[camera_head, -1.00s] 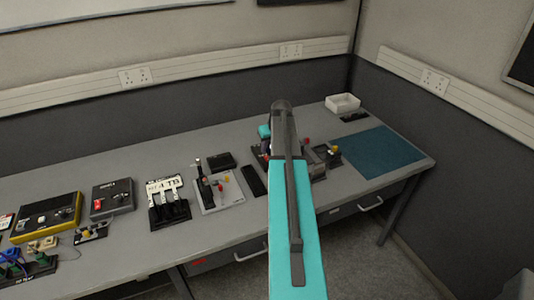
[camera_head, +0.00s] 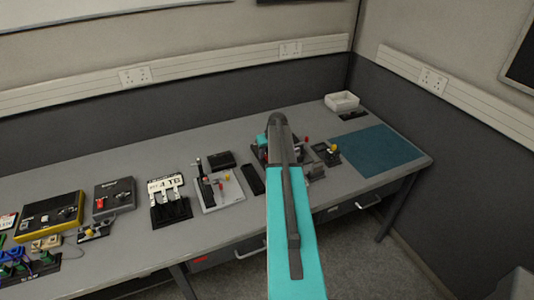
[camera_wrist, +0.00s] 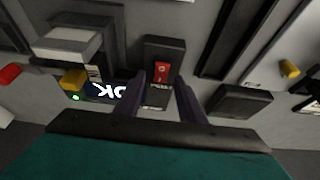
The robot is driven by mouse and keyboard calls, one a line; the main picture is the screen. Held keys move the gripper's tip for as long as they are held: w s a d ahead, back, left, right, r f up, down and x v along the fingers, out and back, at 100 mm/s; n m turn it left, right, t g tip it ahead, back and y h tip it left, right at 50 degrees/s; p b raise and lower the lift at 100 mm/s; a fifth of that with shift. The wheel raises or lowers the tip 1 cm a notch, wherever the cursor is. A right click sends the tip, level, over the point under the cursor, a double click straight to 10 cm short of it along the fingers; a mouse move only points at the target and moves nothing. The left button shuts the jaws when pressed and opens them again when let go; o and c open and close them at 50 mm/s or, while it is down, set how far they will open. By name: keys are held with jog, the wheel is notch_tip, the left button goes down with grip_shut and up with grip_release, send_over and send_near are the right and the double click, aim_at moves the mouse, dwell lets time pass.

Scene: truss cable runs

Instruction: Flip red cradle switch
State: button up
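A red rocker switch (camera_wrist: 162,72) sits in a black upright housing (camera_wrist: 164,48) near the top middle of the wrist view. I cannot tell whether the fingers touch the housing. In the head view my teal and dark arm covers this spot, and the gripper and switch are hidden behind it.
A black box (camera_wrist: 240,100) is right.

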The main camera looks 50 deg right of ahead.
jog(key=shift+c, duration=0.2)
grip_shut()
jog(key=shift+w, duration=0.1)
jog(key=shift+w+d, duration=0.1)
jog(key=shift+w, duration=0.05)
jog(key=shift+g, duration=0.4)
jog(key=shift+w+g+y, duration=0.1)
jog(key=shift+g+y, duration=0.3)
jog(key=shift+o, duration=0.2)
grip_release()
